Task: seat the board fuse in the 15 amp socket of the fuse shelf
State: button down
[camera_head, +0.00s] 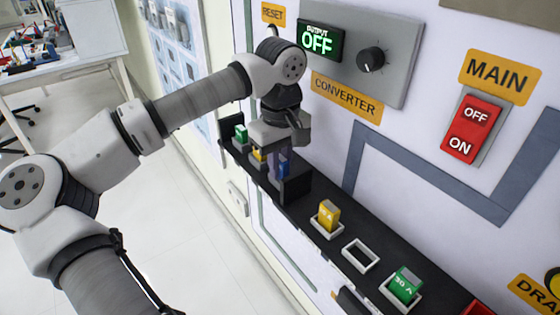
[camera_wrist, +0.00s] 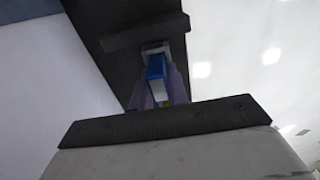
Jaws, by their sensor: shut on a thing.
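My gripper (camera_head: 282,165) points down over the left section of the black fuse shelf (camera_head: 320,250). Its fingers are shut on a blue fuse (camera_head: 283,170), which also shows between them in the wrist view (camera_wrist: 156,70). A grey-white piece sits at the fuse's far end in the wrist view; I cannot tell whether the fuse is still in a holder there. On the shelf's right section is an empty white-rimmed socket (camera_head: 361,256), between a yellow fuse (camera_head: 328,214) and a green fuse (camera_head: 405,283) marked 30 A. No rating is readable on the blue fuse.
A green fuse (camera_head: 240,133) and a yellow fuse (camera_head: 259,154) stand left of my gripper. A black upright block (camera_head: 296,186) rises on the shelf just right of it. The panel with the converter box (camera_head: 365,50) and red main switch (camera_head: 471,129) stands behind. A red fuse is partly cut off lower right.

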jog(key=c, duration=1.3)
grip_release()
jog(key=shift+f, duration=0.15)
notch_tip(320, 180, up, 14)
jog(key=shift+f, duration=0.1)
